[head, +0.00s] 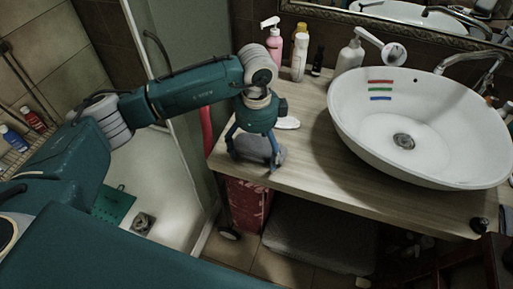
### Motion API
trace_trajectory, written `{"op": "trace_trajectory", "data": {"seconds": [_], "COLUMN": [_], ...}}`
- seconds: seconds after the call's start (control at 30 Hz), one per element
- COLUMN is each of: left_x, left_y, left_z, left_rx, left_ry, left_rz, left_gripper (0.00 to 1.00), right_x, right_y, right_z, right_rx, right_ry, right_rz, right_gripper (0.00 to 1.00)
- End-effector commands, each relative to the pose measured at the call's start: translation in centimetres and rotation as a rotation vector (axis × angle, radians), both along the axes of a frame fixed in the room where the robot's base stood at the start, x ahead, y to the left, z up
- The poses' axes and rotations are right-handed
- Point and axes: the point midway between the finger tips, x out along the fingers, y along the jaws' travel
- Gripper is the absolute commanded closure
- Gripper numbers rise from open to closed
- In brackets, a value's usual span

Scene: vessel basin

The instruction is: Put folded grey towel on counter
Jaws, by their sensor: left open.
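A grey rounded bundle that looks like the folded grey towel (257,148) rests at the left front corner of the wooden counter (315,165). My left gripper (253,160) comes down over the towel from above, with one finger on each side of it. The fingers are spread open, and part of the towel is hidden behind them. I cannot tell whether the fingers touch it. My right gripper is not in view.
A white oval basin (465,158) fills the counter's right side. A pink pump bottle (273,42), a pale bottle (299,58) and a white pump bottle (349,60) stand at the back. A white dish (288,123) lies behind the towel. The front-middle counter is clear.

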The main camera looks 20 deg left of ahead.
Motion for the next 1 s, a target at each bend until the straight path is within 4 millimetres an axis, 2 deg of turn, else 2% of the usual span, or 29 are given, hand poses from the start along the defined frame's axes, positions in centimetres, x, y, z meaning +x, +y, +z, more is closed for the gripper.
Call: {"op": "trace_trajectory", "data": {"seconds": [0.17, 0.27, 0.6, 0.7, 0.83, 1.0], "left_x": [0.0, 0.1, 0.1, 0.1, 0.0, 0.0], "left_y": [0.0, 0.0, 0.0, 0.0, 0.0, 0.0], "left_z": [0.6, 1.7, 8.9, 10.5, 11.8, 12.4], "left_rx": [0.0, -0.001, -0.001, 0.0, 0.0, -0.001], "left_ry": [-0.001, -0.003, -0.004, -0.003, -0.001, 0.0], "left_rz": [0.0, -0.001, -0.001, 0.0, 0.001, 0.0], "left_gripper": [0.08, 0.08, 0.08, 0.08, 0.08, 0.08], "right_x": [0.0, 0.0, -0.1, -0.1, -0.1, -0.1], "right_y": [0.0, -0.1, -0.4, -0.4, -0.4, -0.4], "right_z": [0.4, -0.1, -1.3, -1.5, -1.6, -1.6], "right_rx": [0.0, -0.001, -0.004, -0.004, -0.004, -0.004], "right_ry": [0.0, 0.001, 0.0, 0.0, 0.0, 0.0], "right_rz": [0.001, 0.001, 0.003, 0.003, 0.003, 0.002], "right_gripper": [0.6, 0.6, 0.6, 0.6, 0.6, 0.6]}}
